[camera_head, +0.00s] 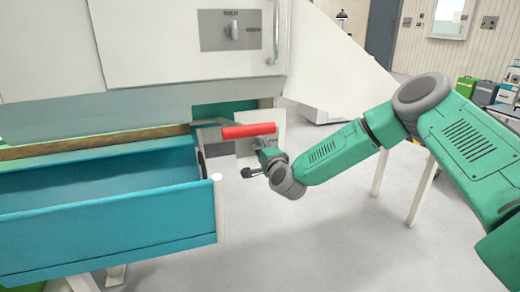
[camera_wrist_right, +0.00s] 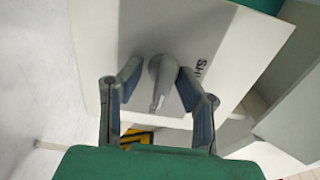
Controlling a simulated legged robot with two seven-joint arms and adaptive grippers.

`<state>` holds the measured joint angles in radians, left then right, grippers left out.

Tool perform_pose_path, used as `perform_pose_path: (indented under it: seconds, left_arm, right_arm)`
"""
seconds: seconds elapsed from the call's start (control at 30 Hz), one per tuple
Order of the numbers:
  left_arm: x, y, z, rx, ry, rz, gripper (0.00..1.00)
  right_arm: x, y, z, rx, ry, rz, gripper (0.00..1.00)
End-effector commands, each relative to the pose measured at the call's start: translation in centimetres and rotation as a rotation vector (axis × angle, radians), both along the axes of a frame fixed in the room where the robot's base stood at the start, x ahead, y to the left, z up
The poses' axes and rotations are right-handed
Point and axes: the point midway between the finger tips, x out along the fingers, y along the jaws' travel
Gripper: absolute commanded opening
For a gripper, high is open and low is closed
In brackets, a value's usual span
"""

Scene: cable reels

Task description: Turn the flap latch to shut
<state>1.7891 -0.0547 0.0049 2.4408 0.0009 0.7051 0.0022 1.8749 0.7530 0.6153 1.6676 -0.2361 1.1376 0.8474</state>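In the right wrist view a grey flap latch (camera_wrist_right: 161,84) stands out from a pale panel (camera_wrist_right: 215,45), with dark lettering starting "SH" to its right. My right gripper (camera_wrist_right: 158,79) has its two fingers apart, one on each side of the latch. There is a gap at the left finger; the right finger is very close to the latch, and contact is unclear. In the head view my right gripper (camera_head: 258,160) is beside a pale panel, below a red bar (camera_head: 248,131); the latch is hidden there. My left gripper is not in view.
A blue open bin (camera_head: 110,215) with a white corner post (camera_head: 217,205) lies left of my right gripper. Above is a white cabinet with a grey knob plate (camera_head: 212,32) and a vertical handle (camera_head: 276,35). Pale floor is open below my right arm.

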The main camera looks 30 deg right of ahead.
Motion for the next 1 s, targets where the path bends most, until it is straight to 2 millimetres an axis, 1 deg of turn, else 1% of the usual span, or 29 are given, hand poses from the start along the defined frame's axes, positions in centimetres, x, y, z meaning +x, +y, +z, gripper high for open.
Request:
perform_pose_path:
  seconds: [0.03, 0.07, 0.1, 0.13, 0.37, 0.57, 0.77, 1.0]
  left_arm:
    - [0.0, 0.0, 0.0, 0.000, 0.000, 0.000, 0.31]
    - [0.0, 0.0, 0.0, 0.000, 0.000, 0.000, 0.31]
    - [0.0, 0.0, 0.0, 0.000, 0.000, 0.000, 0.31]
    - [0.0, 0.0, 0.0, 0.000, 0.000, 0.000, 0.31]
    - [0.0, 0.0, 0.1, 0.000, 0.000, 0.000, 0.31]
    - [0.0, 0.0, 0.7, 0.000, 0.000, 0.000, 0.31]
    - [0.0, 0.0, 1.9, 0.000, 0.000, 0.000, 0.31]
    - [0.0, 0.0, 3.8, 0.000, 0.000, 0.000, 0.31]
  right_arm:
    - [0.0, 0.1, 0.0, 0.000, 0.000, 0.001, 0.31]
    - [0.0, 0.1, 0.0, 0.000, 0.000, 0.001, 0.20]
    - [0.0, 0.1, 0.0, 0.000, 0.000, 0.001, 0.06]
    - [0.0, 0.1, 0.0, 0.000, 0.000, 0.001, 0.00]
    - [0.0, 0.1, -0.1, -0.005, 0.004, 0.004, 0.00]
    - [-0.1, 0.2, -0.1, -0.057, 0.019, 0.006, 0.00]
    - [-0.1, 0.2, -0.1, -0.181, 0.052, 0.007, 0.00]
    - [-0.1, 0.2, -0.2, -0.395, 0.104, 0.010, 0.00]
